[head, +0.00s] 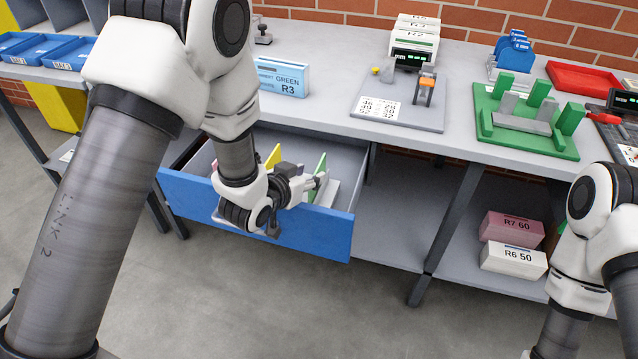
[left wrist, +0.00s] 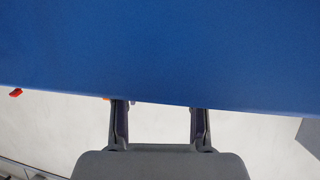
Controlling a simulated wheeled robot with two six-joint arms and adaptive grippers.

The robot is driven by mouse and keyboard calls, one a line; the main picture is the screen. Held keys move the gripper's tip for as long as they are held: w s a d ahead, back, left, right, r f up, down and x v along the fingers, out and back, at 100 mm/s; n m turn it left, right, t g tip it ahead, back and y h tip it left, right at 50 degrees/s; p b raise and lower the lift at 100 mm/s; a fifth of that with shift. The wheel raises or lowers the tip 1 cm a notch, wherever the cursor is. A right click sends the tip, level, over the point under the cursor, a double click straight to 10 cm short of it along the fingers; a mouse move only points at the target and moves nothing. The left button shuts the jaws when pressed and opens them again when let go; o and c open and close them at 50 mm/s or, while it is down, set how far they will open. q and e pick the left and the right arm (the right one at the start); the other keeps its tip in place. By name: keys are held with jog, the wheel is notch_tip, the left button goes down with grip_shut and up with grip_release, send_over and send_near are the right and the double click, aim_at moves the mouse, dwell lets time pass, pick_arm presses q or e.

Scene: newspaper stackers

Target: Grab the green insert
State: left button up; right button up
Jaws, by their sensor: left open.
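The green insert (head: 321,163) is a thin upright green piece in the open blue drawer (head: 310,236), near the drawer's right end. My left gripper (head: 318,183) is at the drawer, close to the green insert and in front of it. My arm hides part of the drawer's contents, and I cannot tell whether the gripper touches the insert. In the left wrist view, the two fingers (left wrist: 159,120) are apart with nothing between them. A plain blue surface fills the top of that view, and the green insert does not show there. My right gripper is out of view.
A yellow insert (head: 273,157) stands left of the green one. The grey table (head: 340,118) overhangs the drawer's back. On it are a light blue GREEN R3 box (head: 283,77) and a green fixture (head: 525,118). Boxes (head: 512,261) lie on the lower shelf.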

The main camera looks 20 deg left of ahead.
aim_at(316, 171)
pick_arm(q)
jog(key=x, duration=0.4)
jog(key=shift+w+a+f, duration=0.1)
jog(key=shift+w+f, duration=0.05)
jog(key=shift+f, duration=0.1)
grip_shut()
jog(key=shift+r, duration=0.15)
